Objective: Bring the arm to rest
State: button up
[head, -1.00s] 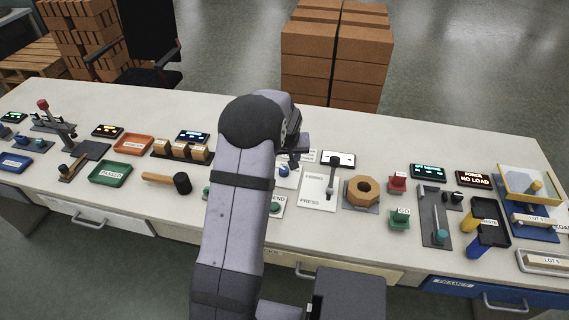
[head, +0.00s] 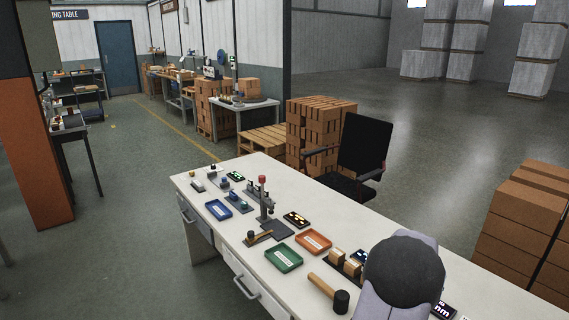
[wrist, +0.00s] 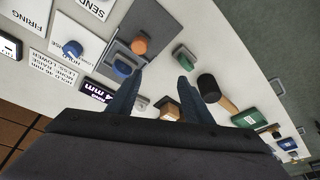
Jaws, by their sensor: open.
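My arm (head: 400,275) shows at the lower right of the head view, over the white workbench (head: 300,200). My gripper is outside the head view. In the wrist view my gripper (wrist: 160,77) is open, its two dark fingers apart above the bench with nothing held between them. Beyond the fingertips are an orange knob (wrist: 140,46) and a blue knob (wrist: 122,65) on a grey plate, and a green block (wrist: 183,57). A mallet (wrist: 207,88) lies to the right of the right finger. A wooden block (wrist: 170,108) shows between the fingers lower down.
In the head view, a green tray (head: 283,258), orange tray (head: 313,242) and blue tray (head: 218,210) lie on the bench near a red-topped stand (head: 264,200). A black chair (head: 362,150) stands behind it. Stacked boxes (head: 520,225) stand at the right.

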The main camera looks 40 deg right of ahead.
jog(key=w+a+r+n+y, duration=0.15)
jog(key=w+a, duration=0.25)
jog(key=a, duration=0.5)
jog(key=w+a+r+n+p, duration=0.1)
jog(key=w+a+n, duration=0.25)
jog(key=a, duration=0.45)
jog(key=w+a+r+n+y, duration=0.15)
jog(key=w+a, duration=0.25)
jog(key=a, duration=0.5)
jog(key=s+a+n+g, duration=0.1)
jog(key=s+a, duration=0.3)
jog(key=a, duration=0.6)
jog(key=s+a+r+n+g+p, duration=0.1)
jog(key=s+a+n, duration=0.3)
jog(key=a, duration=0.5)
jog(key=shift+s+a, duration=0.3)
jog(key=shift+a, duration=0.05)
jog(key=shift+c, duration=0.7)
